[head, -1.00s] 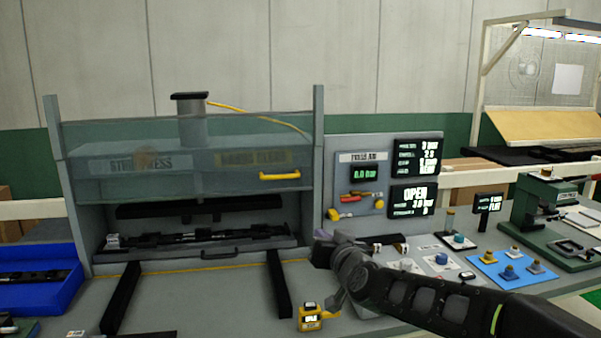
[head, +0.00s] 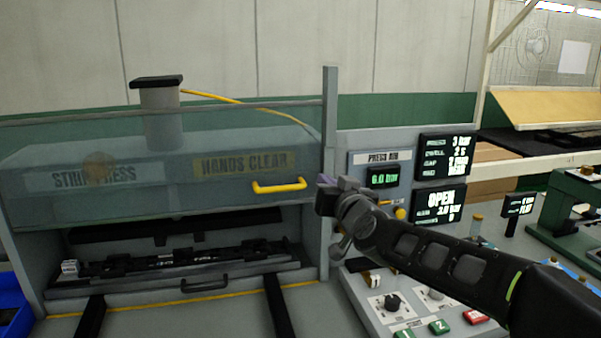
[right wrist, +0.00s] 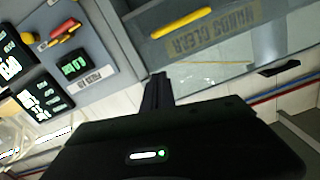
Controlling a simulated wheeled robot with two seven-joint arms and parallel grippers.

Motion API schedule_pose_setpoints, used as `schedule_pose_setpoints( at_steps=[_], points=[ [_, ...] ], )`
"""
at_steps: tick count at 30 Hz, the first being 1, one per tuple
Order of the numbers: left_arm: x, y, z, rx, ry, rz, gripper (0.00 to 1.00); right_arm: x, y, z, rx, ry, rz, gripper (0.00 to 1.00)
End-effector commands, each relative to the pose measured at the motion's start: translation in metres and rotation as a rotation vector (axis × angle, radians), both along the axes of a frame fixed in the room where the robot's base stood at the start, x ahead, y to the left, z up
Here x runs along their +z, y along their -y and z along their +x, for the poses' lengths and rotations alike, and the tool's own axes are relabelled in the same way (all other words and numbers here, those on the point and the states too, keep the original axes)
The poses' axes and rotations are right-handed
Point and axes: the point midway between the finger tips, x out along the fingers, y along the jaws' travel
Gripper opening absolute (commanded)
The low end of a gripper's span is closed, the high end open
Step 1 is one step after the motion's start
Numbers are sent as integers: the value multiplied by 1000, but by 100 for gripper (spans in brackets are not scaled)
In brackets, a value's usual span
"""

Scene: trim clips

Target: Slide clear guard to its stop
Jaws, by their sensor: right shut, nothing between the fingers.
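The clear guard (head: 225,189) is a see-through panel across the upper front of the strip press, with the opening below it uncovered. Its yellow handle (head: 280,186) is at the lower right of the panel and also shows at the top of the right wrist view (right wrist: 181,22). My right gripper (head: 326,194) is just right of the handle, in front of the press's right post, apart from the handle and holding nothing. Its closed fingers (right wrist: 158,78) show in the right wrist view, below the handle. My left gripper is out of view.
A dark strip fixture on a drawer with a black handle (head: 205,284) sits in the opening. The press air panel (head: 384,158) and displays stand right of the post. A control box with knobs and buttons (head: 439,327) is below my right arm.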

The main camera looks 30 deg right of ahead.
Motion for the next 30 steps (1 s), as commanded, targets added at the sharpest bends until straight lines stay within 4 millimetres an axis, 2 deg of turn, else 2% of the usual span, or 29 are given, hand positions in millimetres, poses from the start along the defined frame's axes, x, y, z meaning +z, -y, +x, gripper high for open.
schedule_pose_setpoints(
  at_steps=[12,17,23,30],
  points=[
    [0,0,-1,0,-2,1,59,0,0,0,0,0,0,0],
    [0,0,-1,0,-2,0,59,-1,2,7,0,-1,1,0],
    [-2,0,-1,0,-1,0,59,-3,7,32,1,-1,-2,0],
    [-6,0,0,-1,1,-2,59,-7,19,78,-1,-2,-3,0]
  ],
)
